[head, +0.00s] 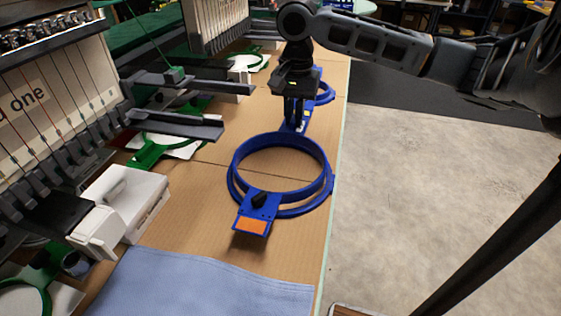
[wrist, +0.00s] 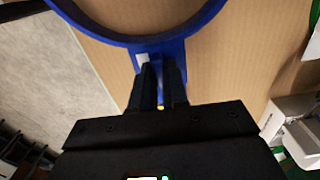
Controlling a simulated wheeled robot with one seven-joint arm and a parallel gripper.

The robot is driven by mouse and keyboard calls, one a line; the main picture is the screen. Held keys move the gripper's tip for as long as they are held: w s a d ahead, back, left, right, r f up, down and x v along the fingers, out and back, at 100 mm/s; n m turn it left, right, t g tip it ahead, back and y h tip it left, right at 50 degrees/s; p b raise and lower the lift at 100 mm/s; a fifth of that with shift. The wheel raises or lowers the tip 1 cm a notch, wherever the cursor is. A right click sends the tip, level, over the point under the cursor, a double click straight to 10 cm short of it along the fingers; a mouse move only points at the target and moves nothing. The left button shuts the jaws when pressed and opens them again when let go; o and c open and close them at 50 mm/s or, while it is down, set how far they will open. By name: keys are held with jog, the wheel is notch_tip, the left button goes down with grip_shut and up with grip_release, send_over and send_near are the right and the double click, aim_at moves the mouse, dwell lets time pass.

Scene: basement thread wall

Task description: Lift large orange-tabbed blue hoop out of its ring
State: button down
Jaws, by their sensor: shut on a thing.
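The large blue hoop (head: 326,170) is on the tan table near its right edge. Its orange tab (head: 251,226) and a black knob are on the near side. A second blue rim (head: 300,212) shows just below the hoop's band at the lower right; the hoop looks slightly raised over it, but I cannot tell if they touch. My gripper (head: 296,124) points down at the hoop's far side. In the wrist view my gripper (wrist: 160,72) is shut on a blue tab with a white patch, joined to the hoop (wrist: 160,40). The fingers hide part of this tab.
Another blue hoop (head: 325,95) lies just behind my gripper. A machine with thread rows (head: 50,100), dark arms and green hoops (head: 150,150) stands at the left. A white box (head: 130,200) and blue cloth (head: 205,282) are nearer. Open floor (head: 430,190) lies right.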

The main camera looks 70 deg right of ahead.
jog(key=shift+r+p, duration=0.5)
jog(key=shift+r, duration=0.05)
notch_tip(320, 180, up, 6)
jog(key=p, duration=0.6)
jog(key=shift+f, duration=0.1)
jog(key=shift+s, duration=0.1)
